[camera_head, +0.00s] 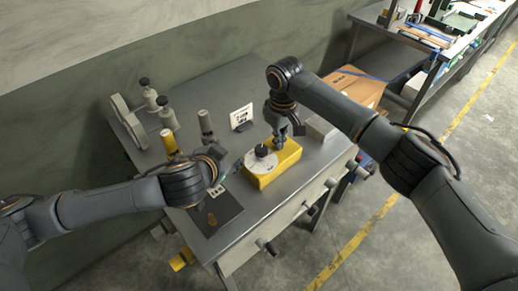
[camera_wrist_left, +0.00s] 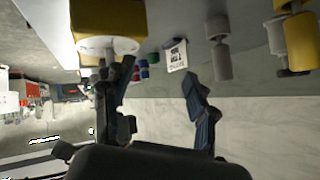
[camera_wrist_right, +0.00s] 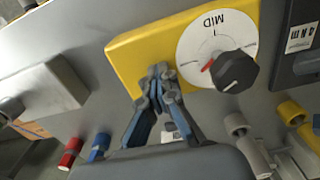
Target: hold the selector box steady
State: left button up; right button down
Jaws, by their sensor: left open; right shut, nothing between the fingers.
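The selector box (camera_head: 281,168) is a yellow block on the grey bench, with a white dial plate and a black knob (camera_head: 261,150) on top. In the right wrist view, the plate reads MID and the knob (camera_wrist_right: 236,71) has a red pointer mark. My right gripper (camera_head: 281,138) is shut and empty at the box's far side. Its fingertips (camera_wrist_right: 161,78) overlap the box edge beside the dial; I cannot tell if they touch. My left gripper (camera_head: 228,173) is open, left of the box. In the left wrist view, one finger overlaps the dial area and the box (camera_wrist_left: 110,17) sits at the top.
A grey block (camera_head: 321,128) stands right of the box. A small printed card (camera_head: 241,117) stands behind it. Several grey posts and a yellow cylinder (camera_head: 169,139) stand at the back left. A cardboard box (camera_head: 354,88) is beyond the bench.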

aim_at(261, 149)
pick_arm(q)
jog(key=s+d+r+n+t+h, duration=0.2)
jog(key=s+d+r+h, duration=0.15)
jog(key=s, duration=0.35)
jog(key=shift+n, duration=0.3)
jog(key=x, duration=1.1)
jog(key=shift+w+d+f, duration=0.15)
jog(key=shift+w+d, duration=0.05)
jog(key=shift+w, duration=0.05)
jog(key=c, duration=1.2)
